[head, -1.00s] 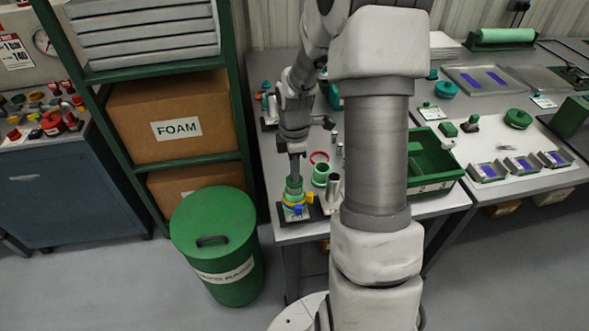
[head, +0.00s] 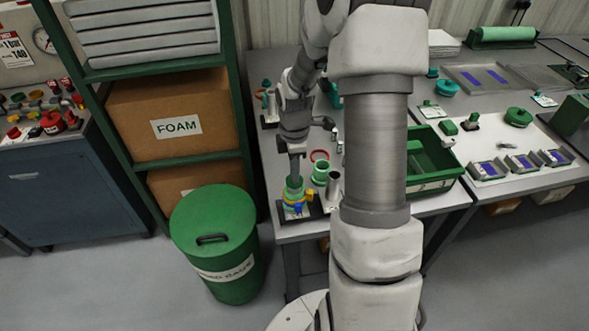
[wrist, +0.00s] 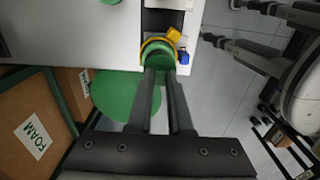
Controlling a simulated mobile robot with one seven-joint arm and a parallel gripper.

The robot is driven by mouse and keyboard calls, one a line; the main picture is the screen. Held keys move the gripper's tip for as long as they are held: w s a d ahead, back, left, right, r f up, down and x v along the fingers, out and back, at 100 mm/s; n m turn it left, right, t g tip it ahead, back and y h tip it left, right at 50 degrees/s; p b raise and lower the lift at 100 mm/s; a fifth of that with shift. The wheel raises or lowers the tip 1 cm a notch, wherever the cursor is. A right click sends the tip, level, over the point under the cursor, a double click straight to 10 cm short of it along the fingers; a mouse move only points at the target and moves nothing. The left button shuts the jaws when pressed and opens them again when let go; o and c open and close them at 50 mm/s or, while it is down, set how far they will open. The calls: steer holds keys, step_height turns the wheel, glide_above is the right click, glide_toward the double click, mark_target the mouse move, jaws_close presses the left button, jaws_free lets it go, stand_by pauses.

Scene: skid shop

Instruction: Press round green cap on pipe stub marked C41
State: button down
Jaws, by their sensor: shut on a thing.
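My gripper (head: 295,172) points down at the front left corner of the grey table. It is shut on a round green cap (head: 293,187), which also shows between the fingertips in the wrist view (wrist: 158,50). The cap is at the top of a fitting with a yellow ring (wrist: 144,46) around it, a yellow tab (wrist: 174,35) and a blue tab (wrist: 183,57). The fitting stands on a dark base (head: 313,209). The pipe stub is mostly hidden under the cap and ring. I cannot read a C41 mark or tell how far the cap is seated.
A green cylinder (head: 320,172), a red ring (head: 319,155) and a grey metal cylinder (head: 333,188) stand close right of the fitting. A green bin (head: 433,152) is farther right. A lidded green drum (head: 213,225) stands on the floor at left, beside shelving with a FOAM box (head: 150,112).

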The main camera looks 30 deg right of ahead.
steer(key=shift+c, duration=1.8)
jaws_free()
steer(key=shift+r+p, duration=3.35)
steer(key=shift+r, duration=0.65)
jaws_close()
steer(key=shift+f, duration=0.2)
